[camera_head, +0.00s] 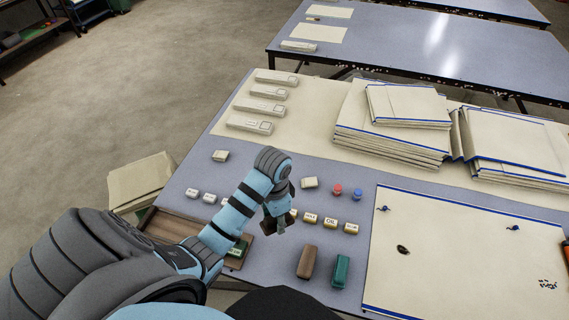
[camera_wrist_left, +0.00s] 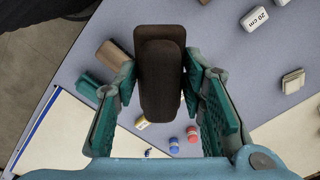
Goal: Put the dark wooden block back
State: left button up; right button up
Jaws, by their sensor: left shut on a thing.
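My left gripper (camera_head: 277,217) is above the middle of the table and shut on the dark wooden block. In the left wrist view the dark wooden block (camera_wrist_left: 160,85) is upright between the two green fingers, its dark brown face toward the camera. In the head view the gripper mostly hides it. A shallow wooden tray (camera_head: 168,227) lies at the table's near left edge, partly covered by my left arm, with a green block (camera_head: 238,248) at its right end. My right gripper is not in view.
A brown block (camera_head: 307,262) and a green block (camera_head: 341,271) lie right of the gripper. Several small labelled weights (camera_head: 331,222) stand in a row, with red (camera_head: 337,189) and blue (camera_head: 357,194) pieces behind.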

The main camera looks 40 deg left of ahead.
pick_arm(q)
jog(key=b, duration=0.2)
send_near(275, 256)
jog(key=shift+s+f+b, duration=0.7)
jog(key=shift+f, duration=0.25)
jog(key=f, duration=0.1)
jog(key=w+f+b, duration=0.1)
jog(key=f, duration=0.1)
jog(key=shift+w+f, duration=0.1)
jog(key=shift+f, duration=0.2)
jog(key=shift+w+f, duration=0.25)
jog(key=shift+f, duration=0.4)
jog(key=shift+c, duration=1.1)
jog(key=shift+s+r, duration=0.2)
jog(key=shift+s, duration=0.1)
jog(key=shift+s+f, duration=0.1)
jog(key=o, duration=0.9)
jog(key=shift+f, duration=0.1)
jog(key=o, duration=0.4)
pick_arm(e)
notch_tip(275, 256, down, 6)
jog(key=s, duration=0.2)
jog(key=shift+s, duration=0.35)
